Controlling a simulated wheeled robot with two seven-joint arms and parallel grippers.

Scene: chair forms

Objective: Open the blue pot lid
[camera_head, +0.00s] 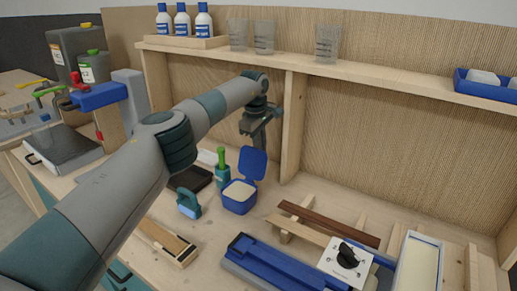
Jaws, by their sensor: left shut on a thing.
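The blue pot (238,204) stands on the bench near the middle, with pale contents showing inside. Its blue lid (252,163) is tilted up at the back of the pot, so the pot's mouth is uncovered. My left arm comes in from the left, and my left gripper (258,141) is just above the lid's upper edge, shut on the lid. The exact contact between fingers and lid is small and hard to make out. My right gripper is not in view.
A green-handled tool in a holder (222,170) and a blue-handled block (188,204) stand left of the pot. A wooden divider (292,125) rises behind. Wood strips (325,226), a blue tray (275,265) and a black-knobbed plate (346,258) lie to the front right.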

